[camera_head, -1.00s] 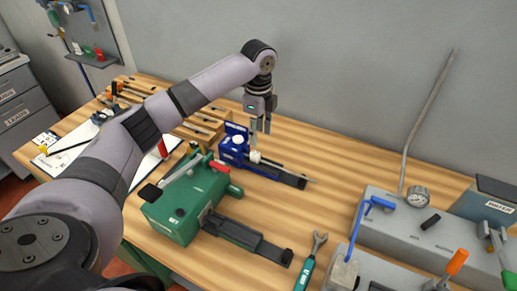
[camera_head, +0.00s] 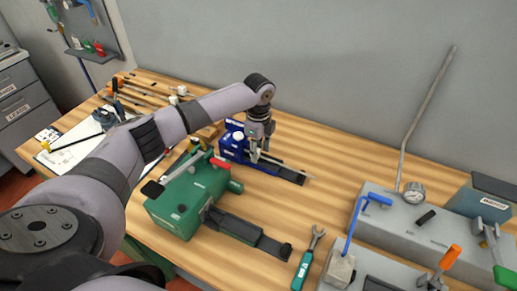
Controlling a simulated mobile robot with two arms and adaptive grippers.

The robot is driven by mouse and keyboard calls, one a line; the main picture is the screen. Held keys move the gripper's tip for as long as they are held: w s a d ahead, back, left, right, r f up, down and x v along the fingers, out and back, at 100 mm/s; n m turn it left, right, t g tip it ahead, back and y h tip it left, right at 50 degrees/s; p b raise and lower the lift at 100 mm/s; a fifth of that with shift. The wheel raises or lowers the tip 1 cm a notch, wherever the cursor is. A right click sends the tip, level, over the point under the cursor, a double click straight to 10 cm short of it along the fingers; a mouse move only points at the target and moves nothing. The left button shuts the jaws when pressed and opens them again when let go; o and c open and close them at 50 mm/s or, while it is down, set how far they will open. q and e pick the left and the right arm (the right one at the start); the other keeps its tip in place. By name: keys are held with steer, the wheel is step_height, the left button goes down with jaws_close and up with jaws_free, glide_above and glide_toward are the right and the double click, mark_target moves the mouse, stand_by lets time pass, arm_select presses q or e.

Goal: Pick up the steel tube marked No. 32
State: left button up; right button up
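A thin steel rod lies along the blue fixture (camera_head: 235,152), and its bright tip (camera_head: 311,178) sticks out past the fixture's dark rail. No number is readable on it, so I cannot tell if it is tube No. 32. My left gripper (camera_head: 258,155) points down at the blue fixture, its fingertips low beside the white part and near the rod. I cannot tell whether the fingers touch or hold the rod. My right gripper is not in view.
A green machine (camera_head: 188,203) with a dark rail stands in front of the blue fixture. A wrench (camera_head: 307,262) lies to its right. A grey console (camera_head: 400,228) with a gauge and a tall bent tube (camera_head: 420,125) stands at right. Bare tabletop (camera_head: 325,150) lies behind.

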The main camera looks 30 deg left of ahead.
mark_target(272, 160)
arm_select(q)
jaws_close()
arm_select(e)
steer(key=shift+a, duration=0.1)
arm_select(q)
steer(key=shift+d, duration=0.1)
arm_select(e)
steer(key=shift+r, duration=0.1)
arm_select(q)
steer(key=shift+d+r+p, duration=0.15)
steer(key=shift+d+p, duration=0.8)
steer(key=shift+d, duration=0.3)
steer(key=shift+w+d+p, duration=0.15)
steer(key=shift+d+p, duration=0.25)
steer(key=shift+d, duration=0.7)
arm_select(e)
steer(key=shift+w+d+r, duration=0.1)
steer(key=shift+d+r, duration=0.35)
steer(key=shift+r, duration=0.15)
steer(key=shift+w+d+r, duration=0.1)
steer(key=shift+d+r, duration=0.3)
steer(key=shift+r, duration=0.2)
arm_select(q)
steer(key=shift+a, duration=0.1)
steer(key=shift+o, duration=0.6)
jaws_free()
